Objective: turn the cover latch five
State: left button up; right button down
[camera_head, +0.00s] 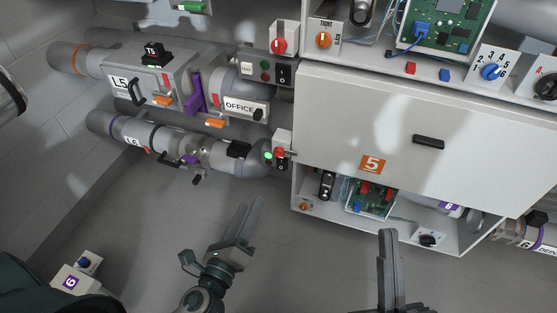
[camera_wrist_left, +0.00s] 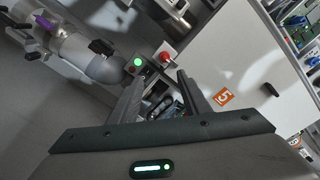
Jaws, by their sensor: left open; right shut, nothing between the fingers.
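A large white cover (camera_head: 330,110) carries an orange label with a 5 (camera_head: 372,164). A black bar-shaped latch (camera_head: 428,142) sits on the cover to the right of the label, lying nearly level with a slight tilt. In the left wrist view the label (camera_wrist_left: 224,97) and the small black latch (camera_wrist_left: 270,89) are right of the fingers. My left gripper (camera_head: 250,202) is open and empty, below and left of the cover, apart from it. It also shows in the left wrist view (camera_wrist_left: 158,80). My right gripper (camera_head: 388,234) is shut and empty, below the cover's lower edge and the latch.
Under the cover is an open bay (camera_head: 400,220) with a green circuit board (camera_head: 371,199). Grey tubes (camera_head: 215,153) with latches and an OFFICE label (camera_head: 244,108) run on the left. A panel with a blue knob (camera_head: 491,72) is upper right. Floor between the grippers is clear.

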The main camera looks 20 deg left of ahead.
pick_arm(q)
jog(key=shift+w+d+r+m, duration=0.2)
jog(key=shift+d+m, duration=0.1)
jog(key=shift+m, duration=0.2)
pick_arm(e)
jog(key=shift+s+d+r+t, duration=0.15)
jog(key=shift+s+r+t, duration=0.2)
jog(key=shift+r, duration=0.25)
pick_arm(q)
send_near(276, 156)
jog(key=w, duration=0.7)
jog(key=shift+d+f, duration=0.1)
jog(key=shift+d, duration=0.05)
jog(key=shift+w, duration=0.85)
pick_arm(e)
jog(key=shift+w+r, duration=0.1)
